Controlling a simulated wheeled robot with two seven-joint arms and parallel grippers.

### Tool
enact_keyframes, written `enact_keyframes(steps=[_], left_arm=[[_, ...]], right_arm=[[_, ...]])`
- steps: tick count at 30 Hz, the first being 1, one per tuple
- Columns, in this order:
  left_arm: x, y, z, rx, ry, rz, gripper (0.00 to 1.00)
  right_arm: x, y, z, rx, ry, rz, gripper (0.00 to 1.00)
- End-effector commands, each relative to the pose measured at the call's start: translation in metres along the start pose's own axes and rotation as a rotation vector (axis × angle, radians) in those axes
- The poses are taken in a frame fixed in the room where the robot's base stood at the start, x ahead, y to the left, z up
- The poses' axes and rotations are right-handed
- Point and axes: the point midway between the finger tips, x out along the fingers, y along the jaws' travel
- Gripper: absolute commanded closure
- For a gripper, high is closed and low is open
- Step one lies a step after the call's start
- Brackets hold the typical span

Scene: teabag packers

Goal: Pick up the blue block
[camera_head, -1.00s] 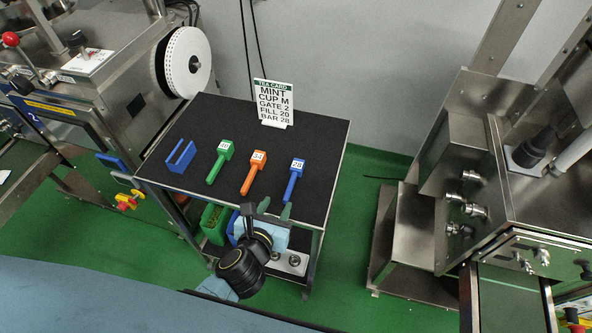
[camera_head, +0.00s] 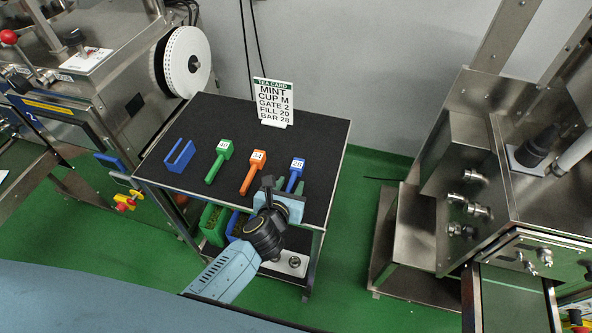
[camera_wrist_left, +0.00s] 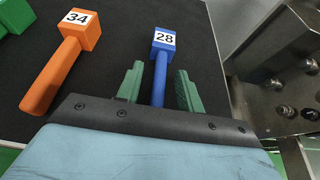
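The blue block (camera_head: 297,165) has a square head labelled 28 and a thin handle, and lies on the black table top (camera_head: 222,115). In the left wrist view the blue block (camera_wrist_left: 163,44) has its handle pointing back between the fingers. My left gripper (camera_head: 282,185) is over the front part of the table, at the handle end. In the left wrist view its green fingers (camera_wrist_left: 159,88) are apart, one on each side of the handle, with gaps showing. The lower end of the handle is hidden by the gripper body. My right gripper is not in view.
An orange block (camera_head: 258,158) labelled 34 lies just left of the blue one, then a green block (camera_head: 222,153). A blue U-shaped holder (camera_head: 180,158) is farther left. A tea card (camera_head: 273,100) stands at the back. A steel machine (camera_head: 540,190) stands right of the table.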

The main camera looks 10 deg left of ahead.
Motion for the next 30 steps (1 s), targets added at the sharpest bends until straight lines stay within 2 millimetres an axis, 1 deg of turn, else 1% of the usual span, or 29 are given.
enact_keyframes(steps=[1, 8, 16, 19, 23, 27, 30], left_arm=[[0.000, 0.000, 0.000, 0.000, 0.000, 0.000, 0.70], [0.000, 0.000, 0.000, 0.000, 0.000, 0.000, 1.00], [0.000, 0.000, 0.001, 0.001, -0.001, 0.000, 1.00], [-0.002, 0.001, 0.005, 0.001, -0.002, 0.001, 1.00], [-0.010, 0.001, 0.025, 0.002, -0.004, 0.000, 1.00], [-0.022, 0.001, 0.053, 0.002, -0.005, -0.001, 1.00], [-0.029, 0.000, 0.070, 0.001, -0.004, 0.000, 1.00]], right_arm=[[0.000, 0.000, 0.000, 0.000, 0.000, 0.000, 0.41], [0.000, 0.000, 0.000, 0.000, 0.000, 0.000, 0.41], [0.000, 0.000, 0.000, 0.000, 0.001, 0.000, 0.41], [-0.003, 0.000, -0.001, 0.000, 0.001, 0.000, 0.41], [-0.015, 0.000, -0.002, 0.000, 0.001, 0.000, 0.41], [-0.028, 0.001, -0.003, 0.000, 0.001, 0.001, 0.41], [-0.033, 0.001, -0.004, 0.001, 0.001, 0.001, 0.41]])
